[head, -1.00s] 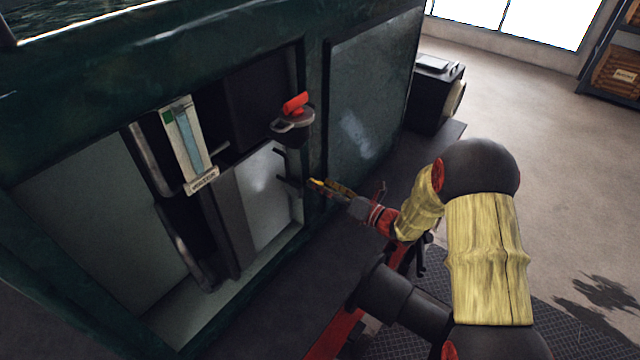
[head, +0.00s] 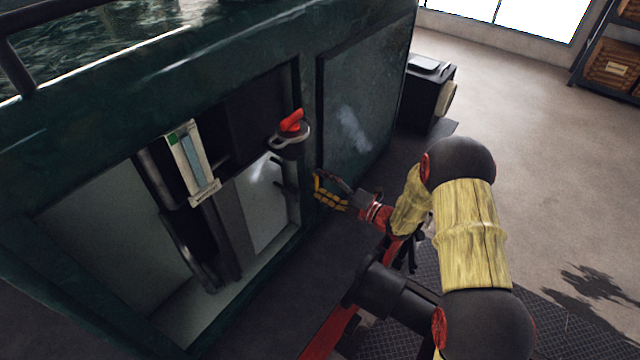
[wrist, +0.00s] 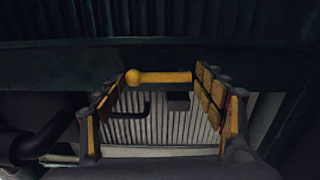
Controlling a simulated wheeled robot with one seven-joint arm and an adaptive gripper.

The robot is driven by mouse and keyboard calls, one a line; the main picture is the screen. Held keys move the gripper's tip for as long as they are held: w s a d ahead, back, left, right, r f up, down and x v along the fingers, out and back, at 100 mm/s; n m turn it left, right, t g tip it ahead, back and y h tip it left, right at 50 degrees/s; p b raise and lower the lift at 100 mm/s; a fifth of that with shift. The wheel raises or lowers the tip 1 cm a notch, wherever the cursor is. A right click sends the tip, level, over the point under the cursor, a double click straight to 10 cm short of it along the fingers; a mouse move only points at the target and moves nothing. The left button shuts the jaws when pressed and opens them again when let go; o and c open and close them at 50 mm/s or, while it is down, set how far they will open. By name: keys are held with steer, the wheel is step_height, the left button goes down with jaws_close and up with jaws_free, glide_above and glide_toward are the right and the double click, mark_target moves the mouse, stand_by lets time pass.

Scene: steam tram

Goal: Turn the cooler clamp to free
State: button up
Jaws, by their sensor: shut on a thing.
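A yellow bar with a ball end (wrist: 160,77), which looks like the clamp's handle, shows in the wrist view. It lies crosswise between the fingertips of my gripper (wrist: 162,82), its ball by the left finger and its other end by the right one. My gripper is shut on this handle. In the head view my gripper (head: 328,190) is at the dark green frame, just right of the open bay. The handle cannot be made out there, and the clamp's mounting and any marking are hidden.
The open bay holds a gauge with a pale blue strip (head: 190,163) and a red-handled valve (head: 291,122). Dark pipes run below the gauge. A green panel (head: 365,105) lies right of the bay, and a black box (head: 425,95) stands beyond. Open floor lies at the right.

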steer(key=shift+s+f+m, duration=0.15)
steer(key=shift+f+m, duration=0.35)
steer(key=shift+f, duration=0.05)
steer(key=o, duration=1.3)
steer(key=shift+o, duration=0.7)
steer(key=shift+w+f, duration=0.1)
steer(key=shift+w, duration=0.1)
steer(key=shift+o, duration=1)
steer(key=shift+d, duration=0.1)
steer(key=shift+r, duration=0.25)
steer(key=v, duration=1.1)
steer(key=shift+s+d, duration=0.25)
steer(key=shift+d, duration=0.05)
